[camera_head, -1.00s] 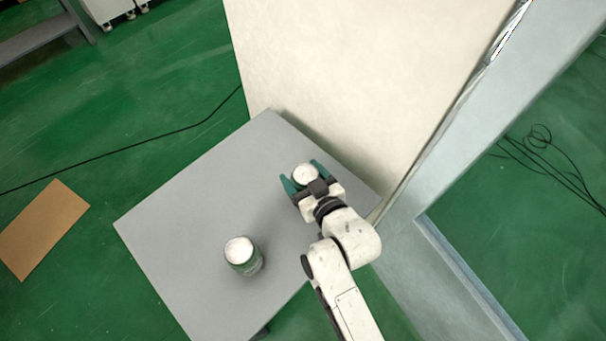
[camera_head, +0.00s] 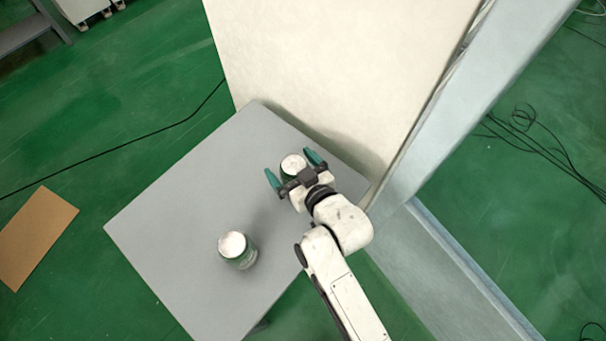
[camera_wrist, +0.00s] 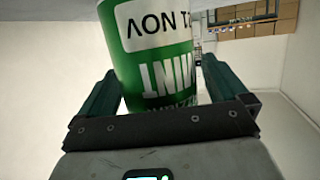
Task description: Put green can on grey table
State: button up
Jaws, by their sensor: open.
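A green can (camera_head: 292,162) with a white top stands on the grey table (camera_head: 180,215) near its back corner. My gripper (camera_head: 293,176) is open around it, one teal finger on each side, with gaps between fingers and can. In the wrist view the green can (camera_wrist: 158,60) fills the middle between the spread fingers, its white label lettering upside down. A second green can (camera_head: 238,250) with a white top stands upright on the grey table, nearer the front and left of my arm.
A cream panel (camera_head: 330,70) rises right behind the table's back edge. A grey frame (camera_head: 440,130) stands to the right. Cardboard (camera_head: 35,235) and a black cable lie on the green floor. The table's left part is clear.

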jog(key=v, duration=1.2)
jog(key=shift+b, duration=0.35)
jog(key=s+d+f+m+g+h, duration=0.2)
jog(key=s+d+f+g+h, duration=0.1)
jog(key=d, duration=0.5)
jog(key=s+d+f+m+g+h, duration=0.2)
jog(key=s+d+f+h, duration=0.15)
jog(key=d, duration=0.35)
jog(key=s+d+m+g+h, duration=0.2)
jog(key=s+d+g, duration=0.4)
jog(key=s+d, duration=0.4)
jog(key=shift+s+f+m, duration=0.5)
jog(key=shift+s+m, duration=0.2)
jog(key=shift+s, duration=0.15)
